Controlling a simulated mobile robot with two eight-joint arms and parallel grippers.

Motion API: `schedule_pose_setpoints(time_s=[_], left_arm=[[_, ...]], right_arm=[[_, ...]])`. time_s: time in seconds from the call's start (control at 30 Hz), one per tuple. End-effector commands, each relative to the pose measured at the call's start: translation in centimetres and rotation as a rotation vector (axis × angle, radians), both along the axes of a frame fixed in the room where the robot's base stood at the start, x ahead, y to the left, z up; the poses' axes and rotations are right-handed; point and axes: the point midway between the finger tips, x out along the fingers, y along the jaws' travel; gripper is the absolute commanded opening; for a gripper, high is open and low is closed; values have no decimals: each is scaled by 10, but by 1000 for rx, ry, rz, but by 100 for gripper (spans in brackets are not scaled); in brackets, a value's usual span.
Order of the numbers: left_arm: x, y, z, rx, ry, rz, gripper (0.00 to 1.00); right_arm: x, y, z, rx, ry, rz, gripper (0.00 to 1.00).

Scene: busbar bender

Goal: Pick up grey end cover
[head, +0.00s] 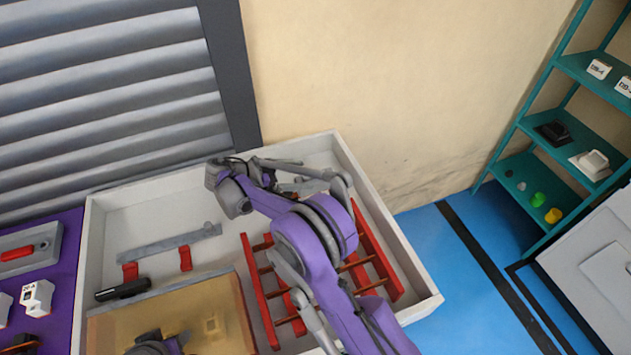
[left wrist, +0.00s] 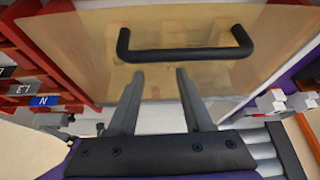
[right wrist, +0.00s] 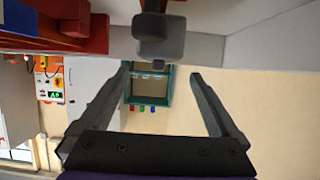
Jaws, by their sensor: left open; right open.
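No part can be surely told as the grey end cover.
In the head view, a grey bar (head: 165,243) stands on red supports in the bay (head: 110,215). A red rack (head: 372,250) lies behind my right arm. A teal shelf (head: 535,178) with small boxes and coloured caps stands at right.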

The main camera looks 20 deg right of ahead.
Motion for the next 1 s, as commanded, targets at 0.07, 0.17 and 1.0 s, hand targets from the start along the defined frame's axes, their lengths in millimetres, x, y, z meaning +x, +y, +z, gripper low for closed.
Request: schedule_pose_setpoints(time_s=[0.07,0.17,1.0], left_arm=[[0,0,1,0,-1,0,50],[1,0,2,0,-1,0,50],[3,0,11,0,-6,0,50]], right_arm=[[-2,-14,-4,0,1,-4,98],[-2,-28,-10,1,0,-2,98],[-9,-85,-35,2,3,1,83]])
